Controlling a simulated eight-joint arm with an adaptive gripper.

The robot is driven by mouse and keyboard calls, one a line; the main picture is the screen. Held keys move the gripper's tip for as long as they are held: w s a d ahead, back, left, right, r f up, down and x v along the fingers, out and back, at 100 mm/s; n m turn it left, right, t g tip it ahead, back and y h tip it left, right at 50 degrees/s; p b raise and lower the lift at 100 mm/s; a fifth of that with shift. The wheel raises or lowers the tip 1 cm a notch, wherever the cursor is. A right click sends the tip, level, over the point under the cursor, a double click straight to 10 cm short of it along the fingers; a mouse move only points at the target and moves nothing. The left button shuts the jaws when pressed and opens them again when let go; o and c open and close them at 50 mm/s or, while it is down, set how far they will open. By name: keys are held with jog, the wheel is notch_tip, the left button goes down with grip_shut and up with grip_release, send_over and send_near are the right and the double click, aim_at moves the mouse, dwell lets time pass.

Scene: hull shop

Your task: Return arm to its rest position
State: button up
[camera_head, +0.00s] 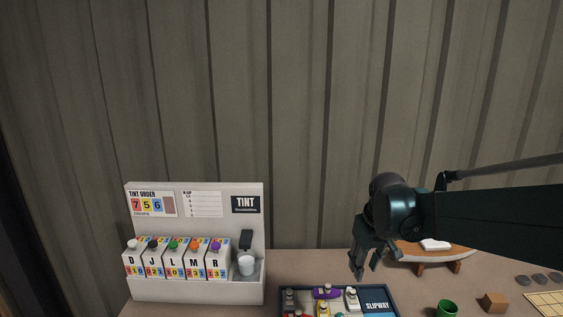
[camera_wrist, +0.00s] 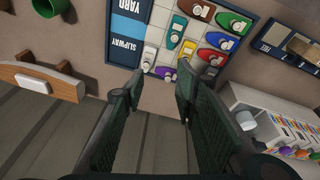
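My gripper (camera_head: 370,262) hangs from the arm at the right in the head view, fingers down, above the bench behind the slipway tray. In the wrist view my gripper (camera_wrist: 154,92) shows two dark fingers spread apart with nothing between them. The arm comes in from the right edge of the head view. It hides part of the wooden boat hull on its stand (camera_head: 436,259).
The slipway tray (camera_head: 376,306) with small coloured boats is at the front edge below my gripper. The tint dispenser (camera_head: 197,289) stands at the left. A green cup (camera_head: 446,308) and a brown block (camera_head: 492,303) are at the right. A ribbed wall (camera_head: 300,120) is behind.

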jog(key=s+a+m+t, duration=0.1)
jog(key=s+t, duration=0.1)
jog(key=s, duration=1)
jog(key=s+a+r+m+t, duration=0.1)
jog(key=s+m+t, duration=0.1)
jog(key=s, duration=1)
jog(key=shift+a, duration=0.4)
